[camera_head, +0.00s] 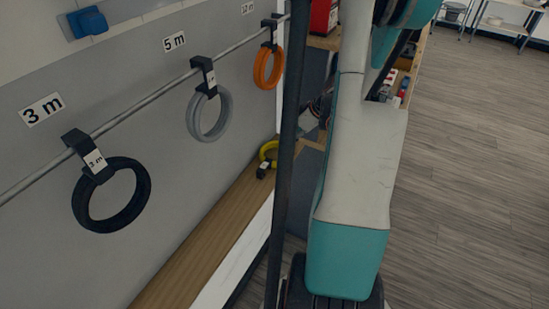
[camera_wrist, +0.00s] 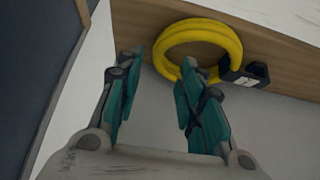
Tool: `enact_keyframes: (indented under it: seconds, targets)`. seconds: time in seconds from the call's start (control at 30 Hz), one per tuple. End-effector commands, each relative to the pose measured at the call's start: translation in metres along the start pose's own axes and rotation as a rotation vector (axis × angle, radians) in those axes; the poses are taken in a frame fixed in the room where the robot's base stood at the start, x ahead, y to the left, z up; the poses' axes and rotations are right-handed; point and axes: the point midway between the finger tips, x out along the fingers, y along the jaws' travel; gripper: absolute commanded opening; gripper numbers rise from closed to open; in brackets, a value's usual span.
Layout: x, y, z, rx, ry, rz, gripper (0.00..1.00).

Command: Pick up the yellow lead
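The yellow lead (camera_head: 268,152) is a coiled ring with a black hook clip bearing a white tag. In the head view it lies on the wooden ledge, partly hidden behind a dark post. In the wrist view the yellow lead (camera_wrist: 233,38) lies on the wood near the top, with its black clip (camera_wrist: 241,76) at its right.
Black (camera_head: 112,196), grey (camera_head: 209,115) and orange (camera_head: 268,68) coils hang from a rail (camera_head: 137,106) on the left wall. The wooden ledge (camera_head: 205,235) runs below them and is bare in front. Open floor (camera_head: 470,170) lies to the right.

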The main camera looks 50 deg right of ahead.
Motion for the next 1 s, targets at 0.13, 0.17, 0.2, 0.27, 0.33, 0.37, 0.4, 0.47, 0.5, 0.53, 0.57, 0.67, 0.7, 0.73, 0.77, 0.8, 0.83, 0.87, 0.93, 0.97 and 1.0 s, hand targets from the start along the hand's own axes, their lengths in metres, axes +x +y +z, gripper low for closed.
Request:
enact_keyframes:
  seconds: [0.13, 0.17, 0.2, 0.27, 0.33, 0.37, 0.4, 0.47, 0.5, 0.53, 0.57, 0.67, 0.7, 0.73, 0.77, 0.8, 0.83, 0.87, 0.93, 0.97, 1.0]
  targets:
    - [0.022, 0.001, 0.005, 0.0, 0.0, 0.0, 0.35]
    - [0.027, 0.001, 0.006, -0.001, 0.0, 0.0, 0.35]
    - [0.033, 0.001, 0.007, -0.002, 0.0, 0.0, 0.35]
    - [0.041, 0.001, 0.006, -0.002, 0.0, 0.0, 0.35]
    - [0.046, 0.001, 0.006, -0.001, 0.0, 0.0, 0.35]
    - [0.047, 0.001, 0.005, -0.001, 0.0, 0.001, 0.35]
    - [0.047, 0.001, 0.005, 0.0, 0.0, 0.001, 0.35]
    - [0.046, 0.001, 0.005, 0.0, 0.0, 0.001, 0.35]
    - [0.046, 0.001, 0.005, 0.0, 0.0, 0.001, 0.35]
    - [0.046, 0.001, 0.005, 0.0, 0.0, 0.001, 0.35]
    - [0.046, 0.001, 0.005, 0.0, 0.0, 0.001, 0.35]
    - [0.046, 0.001, 0.005, 0.0, 0.0, 0.0, 0.12]
    - [0.046, 0.001, 0.005, 0.0, 0.0, 0.0, 0.03]
    - [0.046, 0.001, 0.005, 0.0, 0.0, 0.0, 0.0]
    - [0.046, 0.001, 0.005, 0.0, 0.0, 0.0, 0.0]
    - [0.046, 0.001, 0.005, 0.0, 0.0, 0.0, 0.0]
    - [0.046, 0.001, 0.005, 0.0, 0.0, 0.0, 0.0]
    - [0.046, 0.001, 0.005, 0.0, 0.0, 0.0, 0.0]
    - [0.046, 0.001, 0.004, 0.0, 0.0, 0.0, 0.0]
    - [0.046, 0.001, 0.004, 0.0, 0.0, 0.0, 0.0]
    - [0.046, 0.001, 0.005, 0.0, 0.0, 0.0, 0.0]
